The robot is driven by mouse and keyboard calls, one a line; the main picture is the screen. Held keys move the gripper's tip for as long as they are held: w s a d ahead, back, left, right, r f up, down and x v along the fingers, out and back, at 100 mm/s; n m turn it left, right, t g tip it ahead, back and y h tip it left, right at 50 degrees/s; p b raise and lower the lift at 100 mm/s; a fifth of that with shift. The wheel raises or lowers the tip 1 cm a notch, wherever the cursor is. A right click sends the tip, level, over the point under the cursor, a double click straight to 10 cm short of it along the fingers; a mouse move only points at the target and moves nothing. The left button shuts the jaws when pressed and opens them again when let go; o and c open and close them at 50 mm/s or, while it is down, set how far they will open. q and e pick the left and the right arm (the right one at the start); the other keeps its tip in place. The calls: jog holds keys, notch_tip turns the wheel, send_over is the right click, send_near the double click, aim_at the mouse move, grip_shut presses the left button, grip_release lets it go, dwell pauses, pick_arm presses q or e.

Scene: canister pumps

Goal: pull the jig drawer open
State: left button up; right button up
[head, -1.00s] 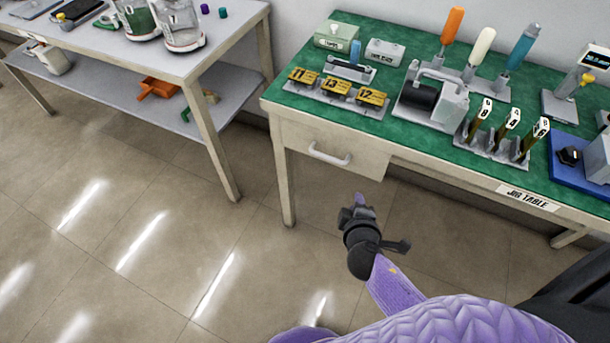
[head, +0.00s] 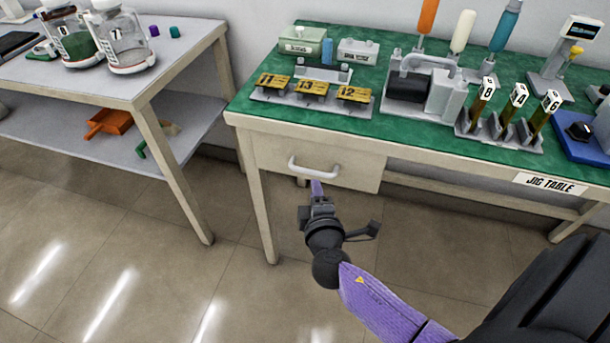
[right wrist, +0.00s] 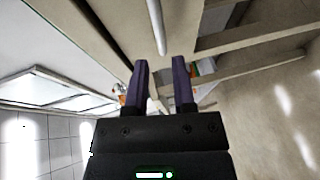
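The jig drawer (head: 350,174) is a beige front under the left end of the jig table (head: 450,155), and it looks closed, flush with the frame. Its pale bar handle (head: 314,171) runs across the front. My right gripper (head: 317,186) is just below and in front of the handle. In the right wrist view, my right gripper (right wrist: 161,72) has its two purple fingers apart with nothing between them. The handle (right wrist: 157,25) shows beyond the fingertips, lined up with the gap. My left gripper is not in view.
The green tabletop holds numbered yellow jigs (head: 312,89), a grey machine (head: 425,88) and upright numbered tags (head: 517,100). A second table (head: 180,60) with canister pumps (head: 120,40) stands at left. The floor before the drawer is clear.

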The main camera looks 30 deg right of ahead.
aim_at(312, 174)
jog(key=b+x, duration=0.2)
jog(key=x, duration=0.5)
jog(key=shift+w+d, duration=0.1)
jog(key=shift+w, duration=0.1)
jog(key=c, duration=0.3)
grip_shut()
dwell(0.6)
